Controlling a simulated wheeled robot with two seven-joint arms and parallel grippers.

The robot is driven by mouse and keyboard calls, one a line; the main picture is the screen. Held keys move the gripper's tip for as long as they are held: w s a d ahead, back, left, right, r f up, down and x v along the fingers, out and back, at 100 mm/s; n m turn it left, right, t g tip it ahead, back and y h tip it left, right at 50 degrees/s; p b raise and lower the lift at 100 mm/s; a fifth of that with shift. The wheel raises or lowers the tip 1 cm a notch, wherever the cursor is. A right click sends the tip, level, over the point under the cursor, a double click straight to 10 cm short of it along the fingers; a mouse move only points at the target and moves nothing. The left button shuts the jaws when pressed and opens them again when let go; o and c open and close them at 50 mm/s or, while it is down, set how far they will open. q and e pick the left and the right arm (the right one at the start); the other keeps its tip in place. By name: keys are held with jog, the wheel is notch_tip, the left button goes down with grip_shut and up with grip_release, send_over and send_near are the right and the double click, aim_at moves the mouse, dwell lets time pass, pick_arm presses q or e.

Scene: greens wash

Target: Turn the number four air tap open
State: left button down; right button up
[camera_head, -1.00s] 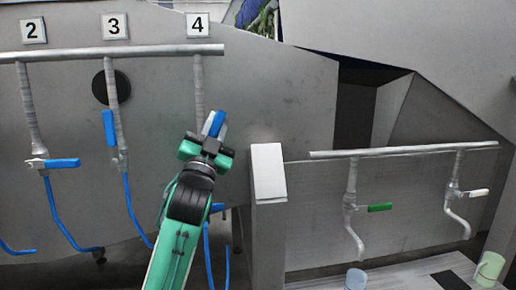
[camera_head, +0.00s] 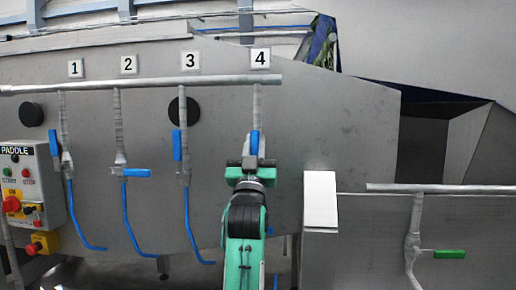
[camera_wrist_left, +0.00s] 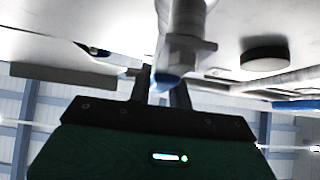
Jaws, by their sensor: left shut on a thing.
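The number four air tap hangs below the "4" plate (camera_head: 261,57) on a grey pipe. Its blue handle (camera_head: 254,141) stands upright in the head view, close alongside the pipe. My left gripper (camera_head: 251,162) is shut on this handle from below and in front, hiding the tap body. In the left wrist view the blue handle end (camera_wrist_left: 164,83) sits between my fingers (camera_wrist_left: 160,92), under the grey valve. My right gripper is not in view.
Tap two's blue handle (camera_head: 136,173) lies level; the handles of tap one (camera_head: 53,143) and tap three (camera_head: 177,147) stand upright. A control box (camera_head: 28,185) is at far left. A white-topped post (camera_head: 320,200) and a green-handled tap (camera_head: 449,254) are to the right.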

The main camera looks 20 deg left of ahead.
pick_arm(q)
jog(key=shift+r, duration=0.1)
jog(key=c, duration=1.3)
grip_release()
jog(key=shift+s+f, duration=0.15)
jog(key=shift+f, duration=0.15)
jog(key=b+v, duration=0.4)
jog(key=v, duration=0.9)
jog(key=shift+s, duration=0.15)
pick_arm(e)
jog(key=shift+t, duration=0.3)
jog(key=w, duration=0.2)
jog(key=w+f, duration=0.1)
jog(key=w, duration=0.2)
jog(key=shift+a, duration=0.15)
